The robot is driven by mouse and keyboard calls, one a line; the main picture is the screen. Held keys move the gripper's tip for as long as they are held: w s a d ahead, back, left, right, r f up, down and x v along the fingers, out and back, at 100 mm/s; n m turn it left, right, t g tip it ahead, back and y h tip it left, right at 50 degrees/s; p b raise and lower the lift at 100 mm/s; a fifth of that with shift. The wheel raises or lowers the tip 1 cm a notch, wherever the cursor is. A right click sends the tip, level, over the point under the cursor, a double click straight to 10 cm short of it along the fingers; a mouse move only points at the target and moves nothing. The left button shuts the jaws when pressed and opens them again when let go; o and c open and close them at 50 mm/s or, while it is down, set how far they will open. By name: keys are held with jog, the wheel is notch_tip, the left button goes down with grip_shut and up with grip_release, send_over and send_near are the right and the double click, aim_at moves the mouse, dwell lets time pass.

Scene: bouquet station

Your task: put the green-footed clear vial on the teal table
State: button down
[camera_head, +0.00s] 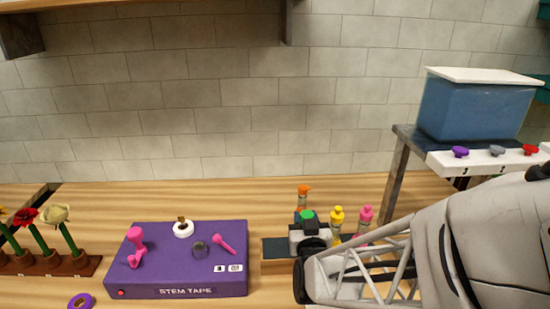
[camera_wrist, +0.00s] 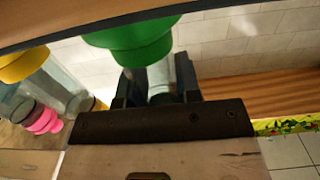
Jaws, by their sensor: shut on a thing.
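My gripper (camera_head: 308,238) is at the wooden rack, right of the purple stem tape box. In the wrist view my gripper (camera_wrist: 157,88) is shut on the clear vial (camera_wrist: 160,76), whose green end (camera_wrist: 135,38) sticks out beyond the fingers. In the head view the green end (camera_head: 307,215) shows above the gripper, while the clear part is mostly hidden. I cannot tell whether the vial touches the rack. No table that is clearly teal shows; only teal pieces (camera_head: 544,92) show at the right edge.
Orange (camera_head: 303,191), yellow (camera_head: 337,216) and pink (camera_head: 365,214) vials stand behind my gripper. The wooden rack (camera_head: 272,267) is beside the stem tape box (camera_head: 185,290). A metal stand (camera_head: 399,160) with a blue tank (camera_head: 475,112) is at right. Flowers (camera_head: 56,214) stand at left.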

jog(key=shift+f, duration=0.15)
jog(key=c, duration=0.8)
grip_release()
jog(key=shift+s, duration=0.1)
jog(key=s, duration=0.7)
jog(key=shift+s, duration=0.3)
jog(key=shift+w, duration=0.1)
